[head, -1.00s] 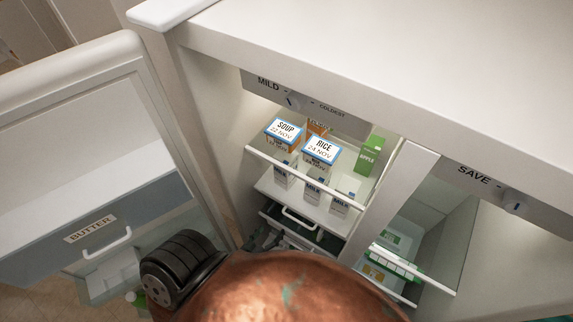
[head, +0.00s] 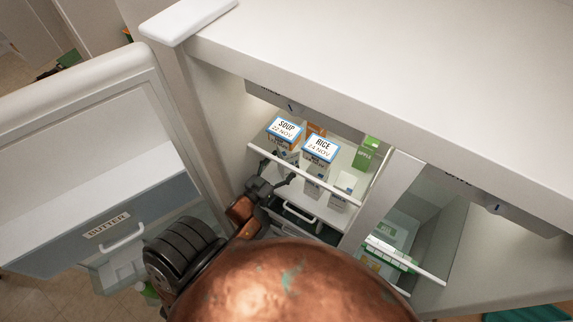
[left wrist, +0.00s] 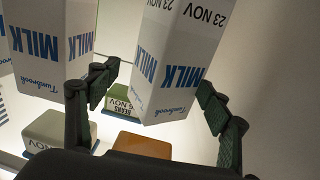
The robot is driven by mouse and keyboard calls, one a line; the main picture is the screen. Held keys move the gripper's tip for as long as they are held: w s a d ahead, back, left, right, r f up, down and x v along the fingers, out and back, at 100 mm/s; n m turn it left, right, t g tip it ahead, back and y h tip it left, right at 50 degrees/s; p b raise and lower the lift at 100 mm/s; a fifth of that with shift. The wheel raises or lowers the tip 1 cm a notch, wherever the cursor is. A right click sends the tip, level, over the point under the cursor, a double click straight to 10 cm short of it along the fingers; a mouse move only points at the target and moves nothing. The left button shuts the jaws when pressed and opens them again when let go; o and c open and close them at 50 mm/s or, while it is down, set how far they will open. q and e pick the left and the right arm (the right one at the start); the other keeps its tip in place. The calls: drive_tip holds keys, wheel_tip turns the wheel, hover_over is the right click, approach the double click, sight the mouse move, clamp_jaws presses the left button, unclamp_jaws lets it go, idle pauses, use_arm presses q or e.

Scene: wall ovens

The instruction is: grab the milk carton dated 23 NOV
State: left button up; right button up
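Milk cartons stand on the shelf below the top one in the open fridge. In the left wrist view one white milk carton (left wrist: 172,62), printed 23 NOV, hangs upside down in the picture, roughly between my fingers. A second milk carton (left wrist: 52,45) is beside it to the left; its date is cut off at the edge. My left gripper (left wrist: 157,88) is open, one finger to each side of the dated carton, with no clear contact. In the head view my left gripper (head: 277,185) is at the front of the milk shelf, partly hiding the cartons. My right gripper is not in view.
Above the milk, the top shelf holds a SOUP box (head: 285,130), a RICE box (head: 321,148) and a green apple carton (head: 367,152). The fridge door (head: 100,170) stands open at left. A divider (head: 385,200) bounds the compartment at right.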

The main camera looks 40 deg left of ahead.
use_arm(q)
drive_tip(key=w+f+p, duration=0.1)
drive_tip(key=w+p, duration=0.1)
drive_tip(key=w, duration=0.5)
drive_tip(key=shift+w, duration=0.15)
drive_tip(key=shift+c, duration=0.4)
drive_tip(key=c, duration=1.6)
drive_tip(key=shift+w+r, duration=0.15)
drive_tip(key=shift+r, duration=0.05)
drive_tip(key=shift+c, duration=0.7)
